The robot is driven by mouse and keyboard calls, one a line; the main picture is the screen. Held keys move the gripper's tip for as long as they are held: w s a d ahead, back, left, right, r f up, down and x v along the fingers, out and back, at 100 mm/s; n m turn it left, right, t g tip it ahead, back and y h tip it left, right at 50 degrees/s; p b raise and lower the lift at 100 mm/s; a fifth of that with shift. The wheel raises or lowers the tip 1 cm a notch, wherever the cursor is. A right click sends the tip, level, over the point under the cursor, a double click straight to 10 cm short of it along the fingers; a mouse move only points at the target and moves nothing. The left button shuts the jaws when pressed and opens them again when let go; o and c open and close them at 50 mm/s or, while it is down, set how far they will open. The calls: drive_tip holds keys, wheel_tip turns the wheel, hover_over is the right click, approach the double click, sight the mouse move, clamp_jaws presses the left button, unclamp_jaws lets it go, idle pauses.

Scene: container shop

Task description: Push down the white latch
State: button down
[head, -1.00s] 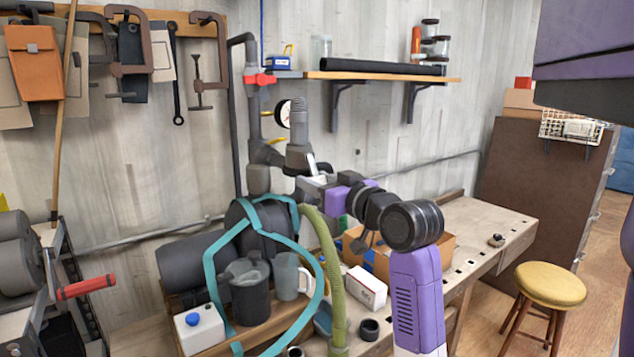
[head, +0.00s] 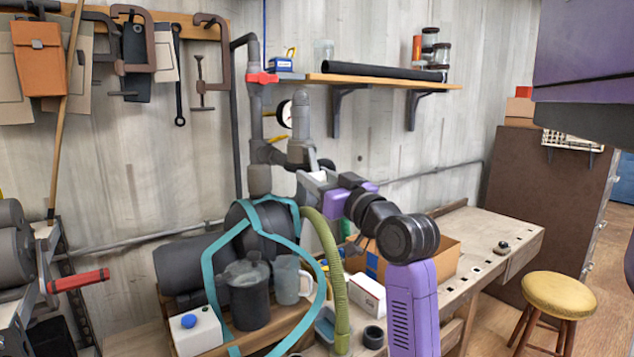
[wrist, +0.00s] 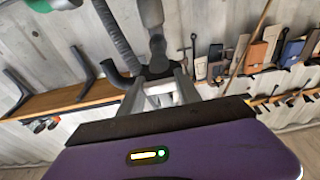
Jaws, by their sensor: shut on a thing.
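My gripper (head: 303,184) is at the dark pipe assembly (head: 259,150) by the wall, just below the upright grey pipe stub (head: 300,115). In the wrist view its two grey fingers (wrist: 164,92) are close together in front of the pipework (wrist: 157,60). A small pale piece between them looks like the white latch (wrist: 160,100). The gripper looks shut on it, though the fingers hide most of it. The latch's exact angle cannot be told.
A gauge (head: 284,114) and a red valve handle (head: 262,79) are on the pipes close by. A wooden shelf (head: 385,81) is right of them. Below are a teal-strapped dark tank (head: 185,264), a green hose (head: 329,250) and a cluttered workbench (head: 500,225).

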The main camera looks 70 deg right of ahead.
drive_tip(key=c, duration=0.8)
unclamp_jaws()
drive_tip(key=shift+c, duration=0.2)
drive_tip(key=b+v, duration=0.1)
drive_tip(key=v, duration=0.6)
drive_tip(key=shift+s+a, duration=0.2)
drive_tip(key=shift+s, duration=0.15)
